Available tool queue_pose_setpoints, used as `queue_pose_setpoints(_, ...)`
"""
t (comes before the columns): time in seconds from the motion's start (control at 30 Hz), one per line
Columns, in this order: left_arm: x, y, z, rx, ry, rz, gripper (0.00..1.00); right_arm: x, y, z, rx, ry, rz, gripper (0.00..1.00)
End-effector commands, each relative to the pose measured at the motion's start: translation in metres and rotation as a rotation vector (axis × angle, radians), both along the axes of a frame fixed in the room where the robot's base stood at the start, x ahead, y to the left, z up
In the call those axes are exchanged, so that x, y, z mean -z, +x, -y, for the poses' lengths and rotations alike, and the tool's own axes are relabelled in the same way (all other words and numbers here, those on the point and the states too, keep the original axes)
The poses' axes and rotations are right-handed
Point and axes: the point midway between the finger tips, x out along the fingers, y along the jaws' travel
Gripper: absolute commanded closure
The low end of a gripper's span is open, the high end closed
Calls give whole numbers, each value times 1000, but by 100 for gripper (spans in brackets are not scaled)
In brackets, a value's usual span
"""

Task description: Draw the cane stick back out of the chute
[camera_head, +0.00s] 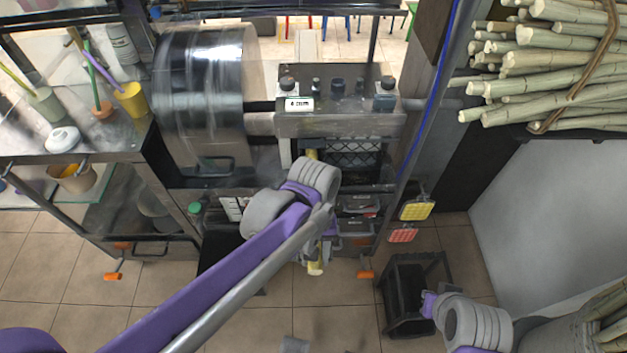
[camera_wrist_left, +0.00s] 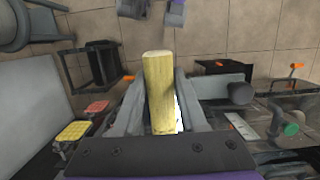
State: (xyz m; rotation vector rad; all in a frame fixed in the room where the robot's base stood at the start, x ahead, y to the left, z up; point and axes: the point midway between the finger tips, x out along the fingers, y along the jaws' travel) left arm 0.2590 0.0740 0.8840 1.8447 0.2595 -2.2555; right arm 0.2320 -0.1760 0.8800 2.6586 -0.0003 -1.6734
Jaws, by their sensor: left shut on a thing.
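The cane stick (camera_head: 315,268) is a short yellow-green piece in front of the press (camera_head: 340,124). My left gripper (camera_head: 320,248) is shut on it. In the left wrist view the stick (camera_wrist_left: 158,90) lies between the two grey fingers, and its near end is at the gripper's palm. In the head view a yellow bit shows above the left wrist, close under the press; I cannot tell if it is the same stick. My left wrist hides the chute mouth, so I cannot tell whether the stick is in it. My right gripper (camera_head: 430,304) is low at right, its fingers unclear.
A large steel drum (camera_head: 205,95) stands left of the press. A bundle of canes (camera_head: 555,65) lies at upper right. Yellow (camera_head: 417,210) and red (camera_head: 402,235) pads stick out right of the press. A black open-frame stool (camera_head: 412,290) stands on the tiled floor.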

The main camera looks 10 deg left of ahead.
Motion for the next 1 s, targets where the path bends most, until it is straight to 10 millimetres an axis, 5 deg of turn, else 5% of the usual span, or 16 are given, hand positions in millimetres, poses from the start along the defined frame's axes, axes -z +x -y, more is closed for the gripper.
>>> queue_pose_setpoints(1.0,0,-48,14,1,0,0,100,-11,2,0,0,0,4,100)
